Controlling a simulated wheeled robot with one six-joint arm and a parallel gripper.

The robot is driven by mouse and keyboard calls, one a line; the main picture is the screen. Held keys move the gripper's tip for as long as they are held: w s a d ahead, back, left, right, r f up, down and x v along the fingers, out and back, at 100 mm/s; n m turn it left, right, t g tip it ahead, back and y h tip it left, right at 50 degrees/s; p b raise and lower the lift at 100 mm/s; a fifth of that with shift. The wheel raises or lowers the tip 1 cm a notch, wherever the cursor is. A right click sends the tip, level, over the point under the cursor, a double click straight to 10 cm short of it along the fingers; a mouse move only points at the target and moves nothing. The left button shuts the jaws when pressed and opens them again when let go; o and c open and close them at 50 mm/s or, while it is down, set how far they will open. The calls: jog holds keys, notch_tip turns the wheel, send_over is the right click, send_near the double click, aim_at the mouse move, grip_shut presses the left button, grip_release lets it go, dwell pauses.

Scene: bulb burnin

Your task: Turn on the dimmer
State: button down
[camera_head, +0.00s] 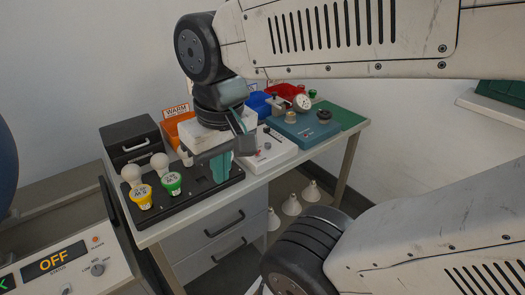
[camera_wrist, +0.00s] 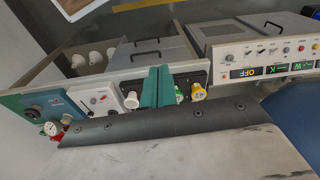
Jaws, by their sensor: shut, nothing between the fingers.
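A white control box (camera_head: 280,156) with a small red spot and a small knob sits on the bench; it also shows in the wrist view (camera_wrist: 103,110). Beside it is a teal box (camera_head: 300,133) with a dark round knob (camera_head: 324,116) and a dial gauge (camera_head: 302,103); its knob also shows in the wrist view (camera_wrist: 33,111). I cannot tell from labels which box is the dimmer. My gripper (camera_head: 220,168) is shut and empty, above the black bulb tray and left of the white box. Its teal fingers also show in the wrist view (camera_wrist: 158,88). My wrist hides part of the white box's far end.
The black tray (camera_head: 190,200) holds several bulbs, with yellow (camera_head: 142,196) and green (camera_head: 172,183) collars. Behind stand a dark drawer box (camera_head: 130,139), an orange bin (camera_head: 178,128) and blue and red bins. A console (camera_head: 62,262) reading OFF is at lower left.

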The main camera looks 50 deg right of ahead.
jog(key=w+d+f+m, duration=0.3)
jog(key=w+d+m, duration=0.25)
jog(key=m, duration=0.45)
jog(key=w+d+f+m, duration=0.2)
jog(key=w+d+m, duration=0.2)
jog(key=d+m, duration=0.4)
jog(key=d+f+m, duration=0.4)
jog(key=d+m, duration=0.4)
jog(key=m, duration=0.1)
jog(key=d+f+m, duration=0.4)
jog(key=d+m, duration=0.4)
jog(key=m, duration=0.2)
jog(key=shift+f+t+h, duration=0.2)
jog(key=shift+t+h, duration=0.1)
jog(key=shift+t, duration=0.1)
